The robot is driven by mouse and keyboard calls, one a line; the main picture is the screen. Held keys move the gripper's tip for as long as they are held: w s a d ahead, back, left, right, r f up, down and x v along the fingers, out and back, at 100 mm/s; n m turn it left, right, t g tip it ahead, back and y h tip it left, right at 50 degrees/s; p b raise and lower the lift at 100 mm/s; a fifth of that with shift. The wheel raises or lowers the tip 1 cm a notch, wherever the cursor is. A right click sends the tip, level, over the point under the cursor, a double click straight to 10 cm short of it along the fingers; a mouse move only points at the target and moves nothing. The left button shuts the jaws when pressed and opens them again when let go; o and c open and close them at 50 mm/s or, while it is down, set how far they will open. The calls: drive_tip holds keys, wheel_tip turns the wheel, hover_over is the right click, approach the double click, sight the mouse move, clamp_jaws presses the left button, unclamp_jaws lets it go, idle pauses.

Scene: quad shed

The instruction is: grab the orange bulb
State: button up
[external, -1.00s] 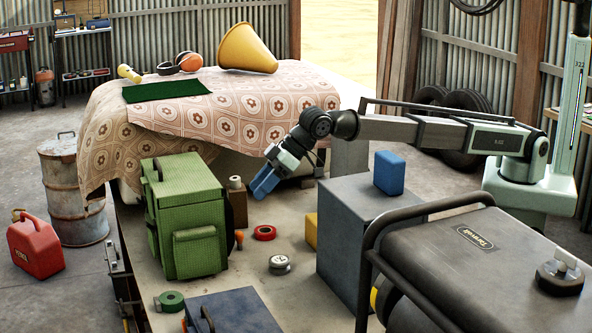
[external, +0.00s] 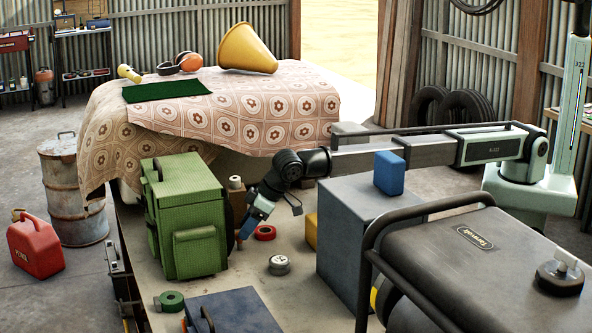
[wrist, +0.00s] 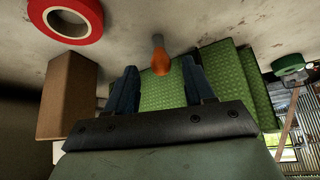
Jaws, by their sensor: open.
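The orange bulb (wrist: 161,62) shows in the wrist view with its pale base toward the bench top. It appears between the two blue fingertips and slightly beyond them; neither finger visibly touches it. My gripper (wrist: 159,82) is open and empty. In the external view my gripper (external: 247,222) points down and left, low over the bench beside the green bag (external: 190,222). The bulb is mostly or wholly hidden there behind the fingers.
A red tape roll (external: 265,233) lies just right of my gripper, and it shows in the wrist view (wrist: 70,18). A brown box (wrist: 68,95) stands close by. A pale round item (external: 279,265) sits nearer the camera. A grey-blue box (external: 350,240) stands right.

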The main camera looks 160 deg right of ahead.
sight(236, 238)
drive_tip(key=shift+d+x, duration=0.2)
drive_tip(key=shift+x, duration=2.45)
drive_tip(key=shift+w+r, duration=0.15)
drive_tip(key=shift+c, duration=0.5)
drive_tip(key=c, duration=0.7)
